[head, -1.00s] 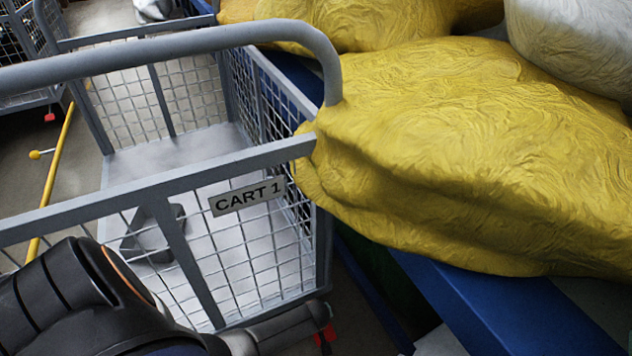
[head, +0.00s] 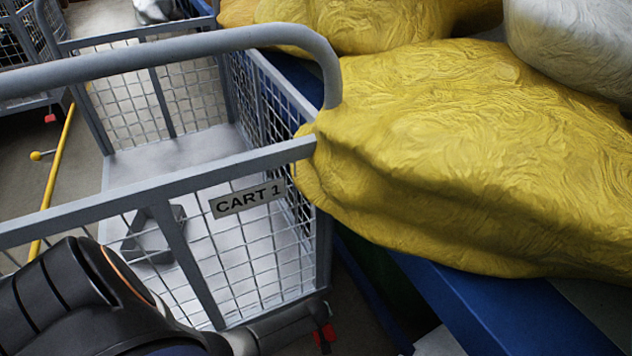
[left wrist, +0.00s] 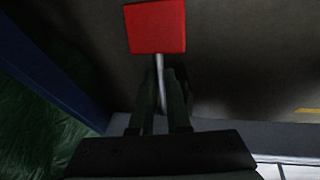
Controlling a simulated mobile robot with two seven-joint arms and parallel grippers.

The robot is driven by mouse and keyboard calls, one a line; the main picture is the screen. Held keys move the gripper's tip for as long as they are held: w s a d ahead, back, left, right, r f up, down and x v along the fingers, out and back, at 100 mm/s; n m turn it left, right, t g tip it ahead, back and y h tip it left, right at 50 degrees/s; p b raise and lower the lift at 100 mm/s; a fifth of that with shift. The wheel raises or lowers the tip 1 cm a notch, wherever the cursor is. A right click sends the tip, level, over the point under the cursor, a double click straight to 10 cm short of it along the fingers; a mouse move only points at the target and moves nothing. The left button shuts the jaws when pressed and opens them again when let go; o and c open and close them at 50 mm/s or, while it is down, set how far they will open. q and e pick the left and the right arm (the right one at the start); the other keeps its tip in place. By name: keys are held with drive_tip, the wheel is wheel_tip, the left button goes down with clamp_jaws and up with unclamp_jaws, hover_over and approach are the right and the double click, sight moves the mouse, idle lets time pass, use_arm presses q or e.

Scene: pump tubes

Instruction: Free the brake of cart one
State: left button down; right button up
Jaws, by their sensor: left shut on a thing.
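Cart one is a grey wire-mesh cart with a tubular handle (head: 180,45) and a "CART 1" plate (head: 248,197). Its red brake pedal (head: 326,334) shows low at the cart's near right corner, partly covered by my left gripper (head: 320,316). In the left wrist view the red pedal (left wrist: 155,28) sits on a thin metal rod (left wrist: 161,75). My left gripper (left wrist: 162,88) is shut on this brake lever, with a finger on each side of the rod and the red pad beyond the fingertips. My right gripper is not in view.
Big yellow sacks (head: 470,150) and a white sack (head: 580,45) lie on a blue frame (head: 500,310) right of the cart. A dark block (head: 150,240) lies inside the cart. A yellow bar (head: 55,170) and another cart (head: 25,55) are at the left.

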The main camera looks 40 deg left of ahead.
use_arm(q)
drive_tip(key=shift+a+r+g+h+p, duration=0.1)
drive_tip(key=shift+r+g+h+p, duration=0.2)
drive_tip(key=shift+r+h+p, duration=0.5)
drive_tip(key=shift+h+p, duration=0.4)
drive_tip(key=shift+p, duration=0.05)
drive_tip(key=shift+r+g+h, duration=0.25)
drive_tip(key=shift+g+h, duration=0.25)
drive_tip(key=shift+h, duration=0.1)
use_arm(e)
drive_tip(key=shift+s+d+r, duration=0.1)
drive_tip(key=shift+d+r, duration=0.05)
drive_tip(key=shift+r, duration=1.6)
use_arm(q)
drive_tip(key=c, duration=0.9)
unclamp_jaws()
wheel_tip(320, 180, up, 7)
drive_tip(key=s+p, duration=0.1)
drive_tip(key=p, duration=0.5)
drive_tip(key=shift+s+a+r+p, duration=0.2)
drive_tip(key=shift+p, duration=0.1)
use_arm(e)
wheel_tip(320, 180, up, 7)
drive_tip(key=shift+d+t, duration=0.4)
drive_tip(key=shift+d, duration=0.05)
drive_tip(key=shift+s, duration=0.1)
